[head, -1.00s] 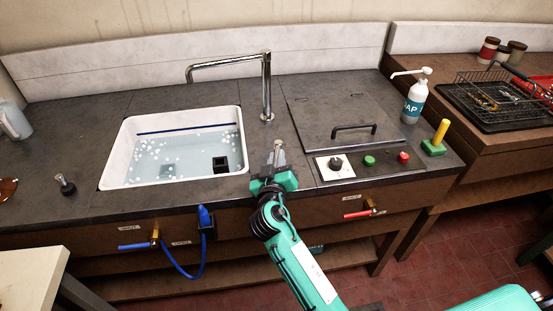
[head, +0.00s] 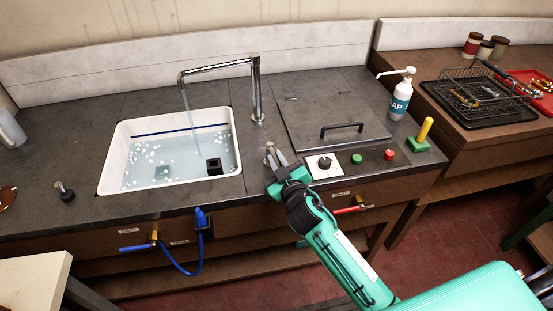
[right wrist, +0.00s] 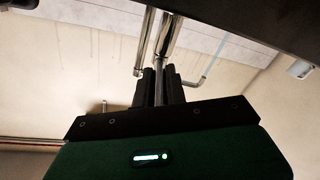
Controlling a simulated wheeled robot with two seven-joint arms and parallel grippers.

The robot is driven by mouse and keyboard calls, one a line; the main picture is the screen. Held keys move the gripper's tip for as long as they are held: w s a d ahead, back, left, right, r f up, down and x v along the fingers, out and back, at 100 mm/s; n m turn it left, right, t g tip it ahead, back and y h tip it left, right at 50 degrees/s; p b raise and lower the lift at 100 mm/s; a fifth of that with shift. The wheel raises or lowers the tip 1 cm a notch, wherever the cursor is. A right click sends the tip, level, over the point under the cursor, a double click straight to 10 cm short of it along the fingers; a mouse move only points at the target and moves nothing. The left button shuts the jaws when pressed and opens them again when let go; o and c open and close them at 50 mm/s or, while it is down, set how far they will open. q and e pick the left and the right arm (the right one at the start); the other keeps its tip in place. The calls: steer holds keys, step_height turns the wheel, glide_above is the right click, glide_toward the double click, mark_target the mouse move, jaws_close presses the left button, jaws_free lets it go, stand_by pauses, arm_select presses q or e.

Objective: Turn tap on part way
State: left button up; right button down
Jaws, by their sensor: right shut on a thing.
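The chrome tap (head: 256,85) stands behind the white sink (head: 109,172), its spout reaching left over the basin. A thin stream of water (head: 188,108) falls from the spout into the water in the sink. My right gripper (head: 276,160) is at the counter's front, right of the sink, shut on the small metal tap lever (head: 269,147). The lever is partly hidden by the fingers. In the right wrist view, the dark fingers (right wrist: 158,86) are close together around a thin metal rod, with the chrome tap pipe behind. My left gripper is not in view.
A lidded counter panel with a black handle (head: 342,128), a black knob (head: 324,163), a green button (head: 357,159) and a red button (head: 390,154) lie right of my gripper. A soap bottle (head: 400,97) stands behind. A wire basket (head: 490,92) is far right.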

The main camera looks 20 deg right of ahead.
steer(key=c, duration=1.4)
jaws_free()
steer(key=shift+c, duration=0.2)
steer(key=shift+s+f, duration=0.1)
steer(key=shift+s, duration=0.2)
steer(key=s+d+b, duration=0.1)
steer(key=s+b, duration=0.2)
steer(key=s, duration=1)
